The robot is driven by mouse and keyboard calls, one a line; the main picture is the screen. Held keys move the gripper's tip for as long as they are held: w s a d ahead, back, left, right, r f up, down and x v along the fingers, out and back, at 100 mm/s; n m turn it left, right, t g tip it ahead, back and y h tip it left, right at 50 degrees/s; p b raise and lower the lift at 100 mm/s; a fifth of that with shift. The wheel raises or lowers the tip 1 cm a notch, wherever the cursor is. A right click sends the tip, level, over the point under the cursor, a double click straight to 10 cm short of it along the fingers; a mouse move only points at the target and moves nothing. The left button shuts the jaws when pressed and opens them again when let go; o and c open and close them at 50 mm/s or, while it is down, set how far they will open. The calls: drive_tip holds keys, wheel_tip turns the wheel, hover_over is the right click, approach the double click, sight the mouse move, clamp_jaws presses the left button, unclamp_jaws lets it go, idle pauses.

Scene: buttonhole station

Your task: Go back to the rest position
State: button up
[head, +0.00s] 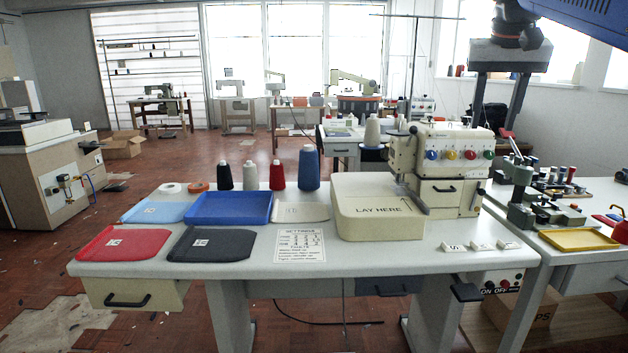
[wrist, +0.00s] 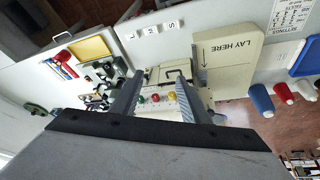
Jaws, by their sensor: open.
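My gripper (head: 493,125) hangs at the upper right of the head view, pointing down with its two fingers spread apart. Nothing shows between the fingers. It is above and a little right of the cream buttonhole machine (head: 440,160) with its coloured knobs. In the wrist view my gripper (wrist: 157,82) is also open and empty, with the machine (wrist: 165,77) below and between the fingers. The cream LAY HERE block (head: 378,224) stands left of the machine, with nothing lying on it.
The white table (head: 400,257) holds a red pocket piece (head: 122,243), a dark one (head: 212,245), a blue tray (head: 228,208) and several thread cones. A second table at right carries a yellow tray (head: 578,239) and clamps.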

drive_tip(key=s+a+f+n, duration=0.1)
drive_tip(key=s+a+f, duration=0.1)
drive_tip(key=s+f, duration=0.6)
drive_tip(key=s+a+f+n+y, duration=0.1)
drive_tip(key=s+f, duration=0.7)
drive_tip(key=f, duration=1)
drive_tip(key=s+a+f+n+y, duration=0.1)
drive_tip(key=s+a+f, duration=0.3)
drive_tip(key=s+f, duration=0.4)
wheel_tip(320, 180, down, 5)
drive_tip(key=shift+n+t, duration=0.4)
drive_tip(key=shift+n, duration=0.3)
